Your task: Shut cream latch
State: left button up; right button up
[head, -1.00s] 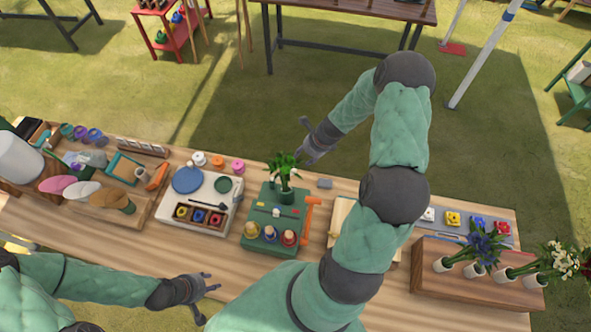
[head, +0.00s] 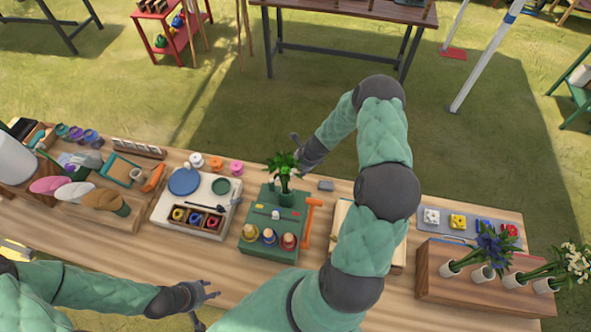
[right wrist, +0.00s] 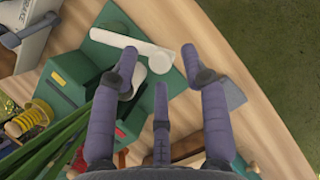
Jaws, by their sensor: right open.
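The cream latch (right wrist: 130,43) is a pale bar with a rounded end on a green base in the right wrist view. In the head view I cannot make it out behind the flowers. The green box (head: 247,247) stands mid-table and also shows in the right wrist view (right wrist: 68,75). My right gripper (head: 298,148) is at the far side of this box, beside the flowers. Its spread, empty fingers (right wrist: 160,55) frame the latch's rounded end; contact cannot be told. My left gripper (head: 207,301) is open and empty near the table's front edge.
A potted plant (head: 284,180) stands at the back of the green box, its leaves close to my right gripper. An orange-handled tool (head: 310,222) lies at the box's right. A white board (head: 166,212) is to the left, a wooden flower stand (head: 430,275) to the right.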

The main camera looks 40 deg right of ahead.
jog(key=shift+w+a+f, duration=0.1)
jog(key=shift+w+f, duration=0.1)
jog(key=shift+f, duration=0.2)
grip_shut()
